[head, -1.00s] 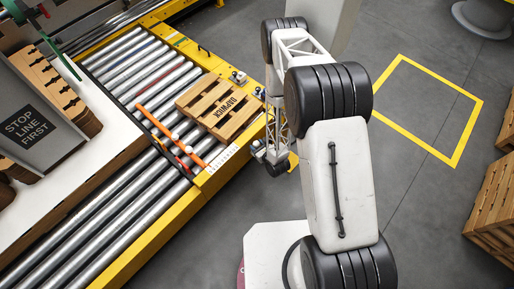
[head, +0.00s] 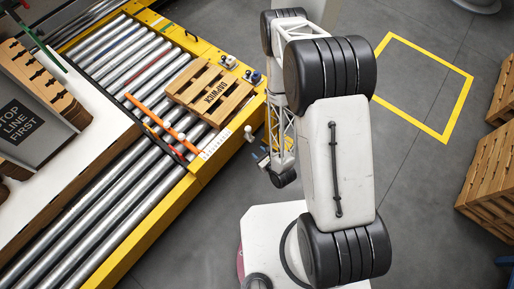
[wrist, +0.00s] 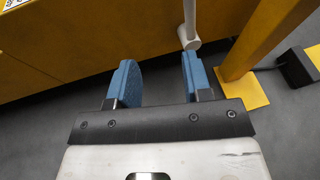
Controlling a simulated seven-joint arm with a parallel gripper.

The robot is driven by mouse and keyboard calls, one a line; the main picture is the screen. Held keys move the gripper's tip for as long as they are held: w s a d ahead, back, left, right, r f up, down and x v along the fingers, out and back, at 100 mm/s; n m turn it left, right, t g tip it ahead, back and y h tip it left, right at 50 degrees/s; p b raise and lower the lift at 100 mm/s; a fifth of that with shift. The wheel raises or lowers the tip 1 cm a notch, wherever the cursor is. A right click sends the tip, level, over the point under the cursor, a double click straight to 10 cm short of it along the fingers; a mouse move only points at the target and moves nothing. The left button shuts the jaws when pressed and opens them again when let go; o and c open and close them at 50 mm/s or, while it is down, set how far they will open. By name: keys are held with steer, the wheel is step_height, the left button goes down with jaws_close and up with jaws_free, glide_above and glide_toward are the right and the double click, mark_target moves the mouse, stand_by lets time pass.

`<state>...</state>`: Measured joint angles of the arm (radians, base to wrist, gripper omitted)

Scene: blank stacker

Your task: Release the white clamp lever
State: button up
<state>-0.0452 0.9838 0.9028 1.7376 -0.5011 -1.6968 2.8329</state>
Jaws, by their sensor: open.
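A white lever (wrist: 189,22) with a rounded end shows at the top of the wrist view, against the yellow conveyor side. A white knob (head: 249,133), seemingly the same lever, sticks out from the conveyor's near edge in the head view. My gripper (wrist: 157,68) has two blue fingers spread apart with nothing between them. The lever's end is just beyond the right fingertip, in line with that finger rather than the gap; I cannot tell whether they touch. In the head view my gripper (head: 264,158) is small, beside the conveyor, just below and right of the knob.
A wooden pallet (head: 210,91) lies on the rollers, with an orange bar (head: 160,122) beside it. A yellow post (wrist: 236,66) stands right of my fingers.

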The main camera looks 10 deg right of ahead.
steer(key=shift+s, duration=0.35)
steer(key=shift+c, duration=0.9)
steer(key=shift+w, duration=0.15)
steer(key=c, duration=0.5)
steer(key=shift+w+a+h, duration=0.1)
steer(key=shift+w+h, duration=0.05)
steer(key=shift+h, duration=0.15)
jaws_close()
steer(key=w+a+r+n+g+h, duration=0.2)
steer(key=w+a+n+h, duration=0.25)
steer(key=a+h, duration=0.4)
steer(key=shift+s+a+r+g+h, duration=0.45)
steer(key=shift+s+a+r+h, duration=0.3)
steer(key=shift+h, duration=0.3)
steer(key=shift+s+a+r+g+h, duration=0.5)
steer(key=shift+s+a+h, duration=0.3)
steer(key=shift+h, duration=0.2)
